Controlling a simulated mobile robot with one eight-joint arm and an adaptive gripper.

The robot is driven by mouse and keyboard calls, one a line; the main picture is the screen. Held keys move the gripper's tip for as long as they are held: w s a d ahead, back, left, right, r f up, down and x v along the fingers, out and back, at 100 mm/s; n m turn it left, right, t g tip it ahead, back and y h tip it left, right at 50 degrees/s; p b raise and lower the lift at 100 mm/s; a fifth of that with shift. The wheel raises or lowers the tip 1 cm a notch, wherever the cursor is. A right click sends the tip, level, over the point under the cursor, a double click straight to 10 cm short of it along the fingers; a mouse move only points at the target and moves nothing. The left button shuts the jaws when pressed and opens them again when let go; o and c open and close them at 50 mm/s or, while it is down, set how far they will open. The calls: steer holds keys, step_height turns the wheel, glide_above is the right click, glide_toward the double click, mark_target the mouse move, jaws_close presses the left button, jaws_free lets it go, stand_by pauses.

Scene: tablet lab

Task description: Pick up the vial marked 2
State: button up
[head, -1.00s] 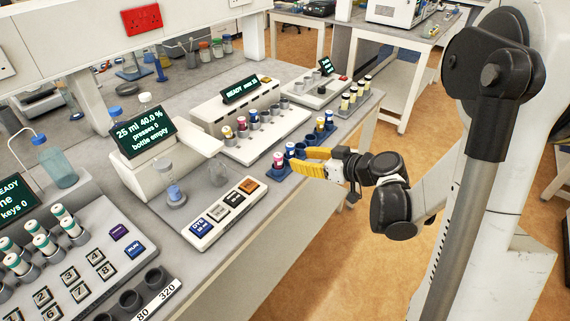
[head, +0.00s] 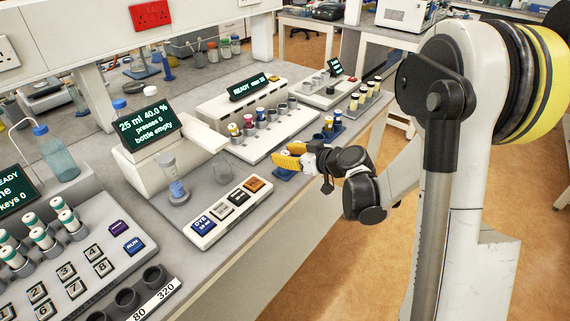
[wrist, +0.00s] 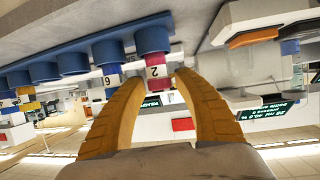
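The vial marked 2 (wrist: 156,72) stands in a blue rack (wrist: 150,38) and appears upside down in the wrist view, with a white label and a pinkish-red cap. My gripper (wrist: 161,80) has its two yellow fingers spread, with the vial between their tips. Whether either finger touches it is not clear. In the head view my gripper (head: 284,156) is over the near end of the blue rack (head: 284,173) and hides the vial.
A neighbouring vial marked 6 (wrist: 108,81) stands close to one finger. More vials (head: 330,124) are at the rack's far end. A white button panel (head: 230,210) lies left of my gripper. A white unit with several vials (head: 262,128) stands behind.

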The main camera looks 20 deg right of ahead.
jaws_close()
